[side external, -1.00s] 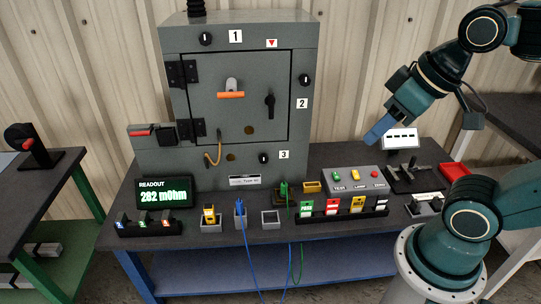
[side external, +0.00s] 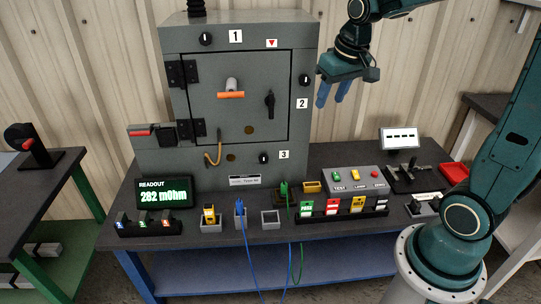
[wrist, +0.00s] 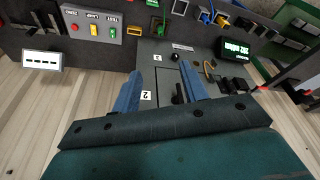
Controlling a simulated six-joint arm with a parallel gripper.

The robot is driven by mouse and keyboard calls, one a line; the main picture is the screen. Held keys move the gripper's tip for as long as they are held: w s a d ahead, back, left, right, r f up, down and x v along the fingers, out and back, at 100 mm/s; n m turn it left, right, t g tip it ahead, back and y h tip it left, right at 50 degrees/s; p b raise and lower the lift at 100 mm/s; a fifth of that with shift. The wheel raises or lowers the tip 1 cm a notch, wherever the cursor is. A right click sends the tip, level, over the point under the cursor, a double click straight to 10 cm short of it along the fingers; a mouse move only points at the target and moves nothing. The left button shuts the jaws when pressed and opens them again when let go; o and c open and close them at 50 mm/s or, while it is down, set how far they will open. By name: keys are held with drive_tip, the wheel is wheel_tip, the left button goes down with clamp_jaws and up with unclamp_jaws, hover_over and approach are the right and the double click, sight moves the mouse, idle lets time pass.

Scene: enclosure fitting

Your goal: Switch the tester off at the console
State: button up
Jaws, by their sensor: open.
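The grey console (side external: 352,187) stands on the bench right of the enclosure, with green, yellow and red buttons labelled TEST, LAMP and ZERO. It also shows upside down at the upper left of the wrist view (wrist: 90,41). A white display (side external: 399,138) behind it shows a row of dashes. The tester readout (side external: 163,194) is lit and reads 282 mOhm. My gripper (side external: 331,100) is open and empty, its blue fingers pointing down. In the side view it appears beside the enclosure's upper right edge, above and left of the console. The wrist view shows nothing between the fingers (wrist: 158,70).
The tall grey enclosure (side external: 183,60) has its door shut, with an orange-gripped handle. Coloured tags (side external: 332,207), small bins and blue and green leads line the bench front. A black lever unit (side external: 412,178) and red tray (side external: 455,173) lie right of the console.

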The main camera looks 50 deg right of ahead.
drive_tip(key=w+d+f+m+g, duration=0.1)
drive_tip(key=w+d+f+m, duration=0.1)
drive_tip(key=w+d+f, duration=0.4)
drive_tip(key=m+g+y, duration=0.1)
drive_tip(key=m+g, duration=0.1)
drive_tip(key=m, duration=0.1)
hover_over(336, 175)
wheel_tip(336, 175, down, 22)
drive_tip(key=shift+s, duration=0.1)
drive_tip(key=shift+a+f, duration=0.1)
drive_tip(key=shift+f, duration=0.05)
drive_tip(key=shift+f, duration=6.75)
